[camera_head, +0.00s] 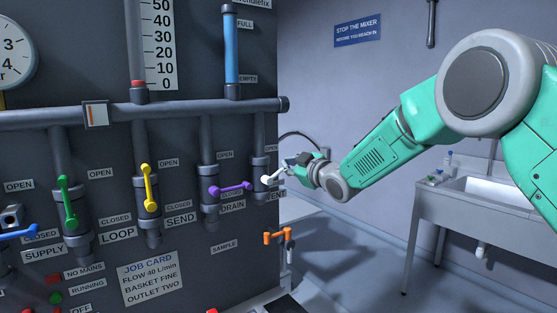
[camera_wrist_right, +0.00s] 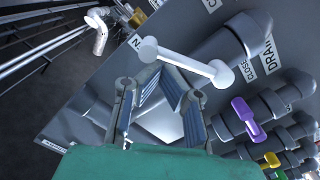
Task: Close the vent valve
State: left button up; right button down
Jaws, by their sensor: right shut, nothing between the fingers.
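The vent valve has a white lever (camera_head: 275,175) on the rightmost pipe of the panel. The lever lies mostly across the pipe, its right end tilted slightly up. The OPEN label (camera_head: 271,148) is above it, and the VENT label is partly covered. My right gripper (camera_head: 291,163) is at the lever's outer end. In the right wrist view the white lever (camera_wrist_right: 185,61) crosses just beyond the fingertips of my right gripper (camera_wrist_right: 160,85), which is shut with nothing between the fingers. I cannot tell whether they touch the lever. My left gripper is not in view.
The purple drain lever (camera_head: 230,189) lies crosswise just left of the vent. The yellow send lever (camera_head: 148,187) and green loop lever (camera_head: 67,202) stand upright. An orange handle (camera_head: 278,236) is below the vent. A sink (camera_head: 490,195) stands at the right.

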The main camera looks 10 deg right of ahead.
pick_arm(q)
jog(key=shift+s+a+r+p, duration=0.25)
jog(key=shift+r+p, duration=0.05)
pick_arm(e)
jog(key=s+d+r+m, duration=0.1)
jog(key=s+d+m, duration=0.2)
jog(key=s+m, duration=0.3)
jog(key=s, duration=0.3)
jog(key=shift+d+r+y, duration=0.15)
jog(key=shift+r+y, duration=0.1)
jog(key=shift+y, duration=0.05)
dwell(1.2)
